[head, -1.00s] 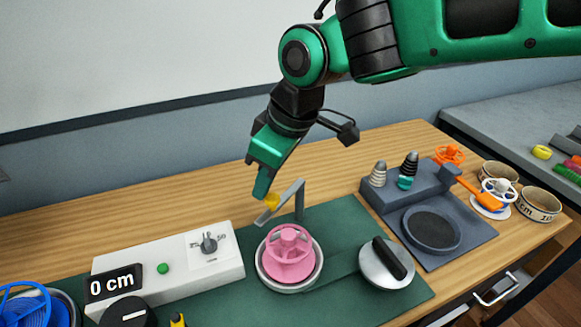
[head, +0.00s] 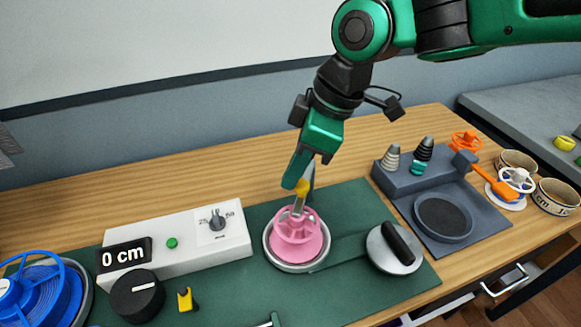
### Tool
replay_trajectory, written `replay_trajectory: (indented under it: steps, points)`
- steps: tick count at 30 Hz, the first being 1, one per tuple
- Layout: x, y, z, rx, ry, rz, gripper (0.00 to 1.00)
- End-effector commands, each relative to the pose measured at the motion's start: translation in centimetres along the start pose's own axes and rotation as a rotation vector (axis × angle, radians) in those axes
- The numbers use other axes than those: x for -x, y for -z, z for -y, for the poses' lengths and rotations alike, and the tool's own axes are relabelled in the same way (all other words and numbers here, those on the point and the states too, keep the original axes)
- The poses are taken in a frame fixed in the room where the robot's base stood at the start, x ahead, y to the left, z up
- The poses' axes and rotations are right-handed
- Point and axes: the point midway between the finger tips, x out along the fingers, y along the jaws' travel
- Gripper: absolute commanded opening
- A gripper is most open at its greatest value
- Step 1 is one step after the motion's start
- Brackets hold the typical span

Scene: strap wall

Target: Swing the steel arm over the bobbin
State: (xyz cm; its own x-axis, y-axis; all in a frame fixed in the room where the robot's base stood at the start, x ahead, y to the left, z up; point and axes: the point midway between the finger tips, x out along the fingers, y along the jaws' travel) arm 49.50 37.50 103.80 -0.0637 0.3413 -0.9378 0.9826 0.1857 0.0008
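The pink bobbin (head: 297,243) sits upright in a round metal dish on the green mat. The steel arm (head: 299,204) has a yellow tip (head: 302,187) and now reaches from its post behind the bobbin to over the bobbin's top. My gripper (head: 298,172) is directly behind and above the bobbin, with its green fingers pointing down at the yellow tip. The fingers overlap in this view, so I cannot tell whether they are closed on the tip. The post is mostly hidden behind the gripper and the arm.
A white box with a 0 cm display (head: 124,255) and a blue reel (head: 42,296) are at left. A silver disc with a black handle (head: 397,246) is right of the bobbin. A grey stand with cones (head: 432,185) is further right.

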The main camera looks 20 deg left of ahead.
Motion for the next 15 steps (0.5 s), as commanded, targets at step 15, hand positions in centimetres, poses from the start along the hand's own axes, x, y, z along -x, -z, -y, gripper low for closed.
replay_trajectory:
  steps: [15]
  points:
    - [-0.2,0.7,-0.1,-0.008,0.002,0.006,0.00]
